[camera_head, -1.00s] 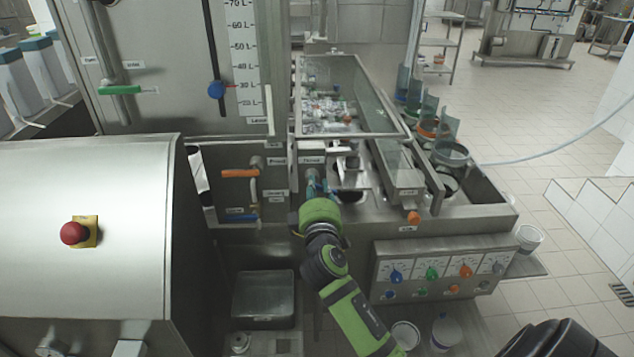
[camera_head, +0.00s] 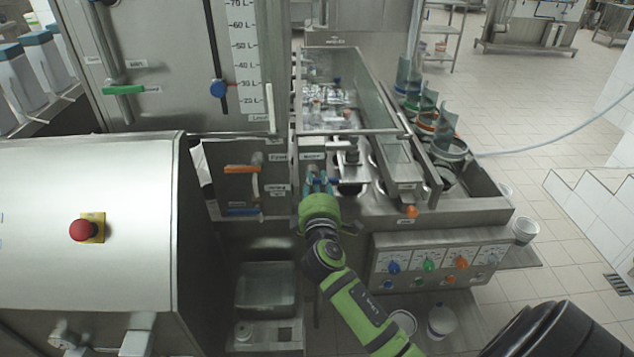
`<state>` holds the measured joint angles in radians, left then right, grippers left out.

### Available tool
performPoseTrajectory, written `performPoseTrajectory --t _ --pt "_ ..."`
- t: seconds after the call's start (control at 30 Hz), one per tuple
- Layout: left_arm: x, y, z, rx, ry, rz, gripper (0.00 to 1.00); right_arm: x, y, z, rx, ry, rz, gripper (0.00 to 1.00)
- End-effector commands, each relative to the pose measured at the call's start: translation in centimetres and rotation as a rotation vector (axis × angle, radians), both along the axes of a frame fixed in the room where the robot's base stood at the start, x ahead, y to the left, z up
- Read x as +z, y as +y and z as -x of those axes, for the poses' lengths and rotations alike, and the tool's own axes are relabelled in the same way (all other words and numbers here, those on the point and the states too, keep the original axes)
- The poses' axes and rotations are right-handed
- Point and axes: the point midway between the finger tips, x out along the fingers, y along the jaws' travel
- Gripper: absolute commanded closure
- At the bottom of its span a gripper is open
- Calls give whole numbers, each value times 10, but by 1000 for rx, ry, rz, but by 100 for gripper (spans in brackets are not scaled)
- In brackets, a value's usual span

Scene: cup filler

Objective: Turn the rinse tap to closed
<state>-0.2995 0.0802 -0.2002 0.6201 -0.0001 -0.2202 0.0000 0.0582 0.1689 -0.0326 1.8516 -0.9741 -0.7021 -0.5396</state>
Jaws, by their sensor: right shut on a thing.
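My right gripper (camera_head: 319,186), at the end of the green arm, reaches into the front of the steel machine at the centre of the head view. Its teal fingertips are shut on a small blue tap handle (camera_head: 334,181), taken to be the rinse tap, below a small label (camera_head: 312,156) too small to read surely. The visible bit of the handle lies roughly level across the fingers. The wrist and fingers hide most of the tap. My left gripper is not in view.
Left of the gripper are an orange-handled tap (camera_head: 242,169) and a lower blue handle (camera_head: 242,211). A knob panel (camera_head: 440,262) is close to the right of my arm. A red stop button (camera_head: 84,230) sits on the steel cover at left.

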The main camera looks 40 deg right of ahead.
Motion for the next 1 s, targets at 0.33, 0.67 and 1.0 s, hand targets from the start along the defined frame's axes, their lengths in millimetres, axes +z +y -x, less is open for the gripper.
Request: performPoseTrajectory --t 0.33,0.67,1.0 --pt "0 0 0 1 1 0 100 1 0 0 0 0 4 52" --pt "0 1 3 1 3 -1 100 0 1 2 0 1 1 52" --pt "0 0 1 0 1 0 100 -1 31 50 1 2 -2 52"
